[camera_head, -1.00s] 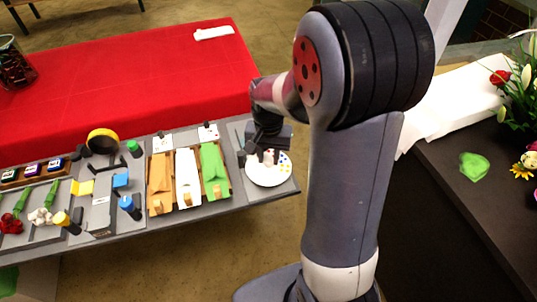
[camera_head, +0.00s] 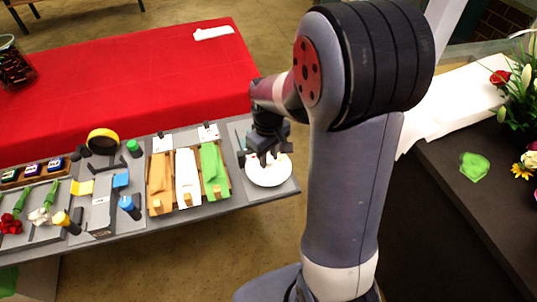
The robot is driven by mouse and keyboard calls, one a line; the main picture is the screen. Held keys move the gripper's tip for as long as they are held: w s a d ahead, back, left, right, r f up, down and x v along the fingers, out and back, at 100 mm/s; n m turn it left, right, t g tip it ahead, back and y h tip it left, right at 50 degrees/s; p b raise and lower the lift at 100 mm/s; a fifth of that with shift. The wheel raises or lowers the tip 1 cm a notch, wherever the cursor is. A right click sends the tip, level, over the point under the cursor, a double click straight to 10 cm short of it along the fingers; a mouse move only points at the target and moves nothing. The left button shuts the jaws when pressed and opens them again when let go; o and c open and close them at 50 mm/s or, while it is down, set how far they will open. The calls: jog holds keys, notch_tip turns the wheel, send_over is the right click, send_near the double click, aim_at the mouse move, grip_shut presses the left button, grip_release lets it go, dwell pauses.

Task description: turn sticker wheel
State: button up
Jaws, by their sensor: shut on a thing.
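The sticker wheel (camera_head: 268,176) is a round white disc at the right end of the grey bench. Its visible front face looks plain white; its back part is hidden under my gripper. My gripper (camera_head: 268,158) is over the back of the wheel, pointing down, with its dark fingers at the wheel. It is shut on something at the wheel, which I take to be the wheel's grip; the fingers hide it.
Left of the wheel, orange, white and green wraps (camera_head: 214,171) lie in a wooden rack. Further left are a yellow tape ring (camera_head: 103,141), small bottles (camera_head: 130,207) and flowers. A red-covered table (camera_head: 120,80) lies behind. A dark counter with flowers is at right.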

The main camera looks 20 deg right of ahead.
aim_at(269, 159)
jog(key=shift+n, duration=1.6)
jog(key=o, duration=1)
notch_tip(269, 159, up, 11)
jog(key=shift+f, duration=0.15)
notch_tip(269, 159, down, 11)
jog(key=shift+r, duration=0.1)
